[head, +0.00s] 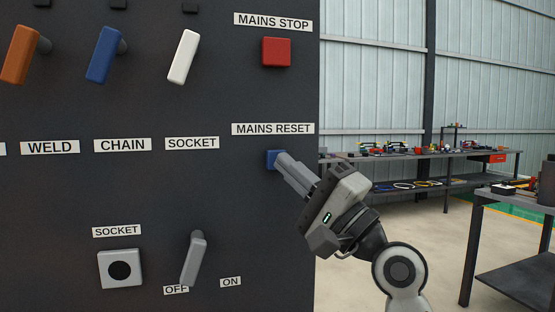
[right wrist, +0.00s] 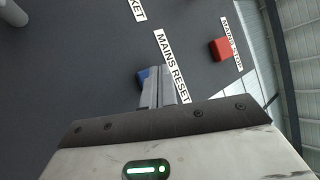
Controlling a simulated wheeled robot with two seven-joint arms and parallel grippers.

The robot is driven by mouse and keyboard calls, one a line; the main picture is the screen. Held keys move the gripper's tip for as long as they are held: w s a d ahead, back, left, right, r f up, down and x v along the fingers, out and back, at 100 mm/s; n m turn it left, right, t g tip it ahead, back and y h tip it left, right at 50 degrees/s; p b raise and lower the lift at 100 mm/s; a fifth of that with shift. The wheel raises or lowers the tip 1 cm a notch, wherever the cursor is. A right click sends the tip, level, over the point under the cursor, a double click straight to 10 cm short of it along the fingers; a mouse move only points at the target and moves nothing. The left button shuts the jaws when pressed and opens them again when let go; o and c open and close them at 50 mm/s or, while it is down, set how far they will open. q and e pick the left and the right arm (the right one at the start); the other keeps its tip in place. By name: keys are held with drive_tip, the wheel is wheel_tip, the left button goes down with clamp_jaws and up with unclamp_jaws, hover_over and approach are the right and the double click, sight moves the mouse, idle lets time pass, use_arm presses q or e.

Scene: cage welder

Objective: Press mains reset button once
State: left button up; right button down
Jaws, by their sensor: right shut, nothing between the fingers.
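The blue mains reset button (head: 272,159) sits on the dark panel under the MAINS RESET label (head: 273,128). My right gripper (head: 283,161) is shut and empty, with its fingertips at the button, overlapping its right part. In the right wrist view the shut fingers (right wrist: 155,72) cover most of the button, and a blue edge (right wrist: 142,76) shows at their left. I cannot tell whether the button is pushed in. My left gripper is not in view.
The red mains stop button (head: 276,52) is above. Orange, blue and white levers (head: 183,56) are at the upper left. A grey switch lever (head: 194,258) and a socket (head: 120,270) are below. Workbenches (head: 420,160) stand at the right, beyond the panel's edge.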

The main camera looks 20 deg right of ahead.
drive_tip(key=shift+s, duration=0.1)
drive_tip(key=s+p, duration=0.1)
drive_tip(key=s, duration=0.3)
drive_tip(key=shift+s+d+p, duration=0.1)
drive_tip(key=shift+s+p, duration=0.3)
idle(0.4)
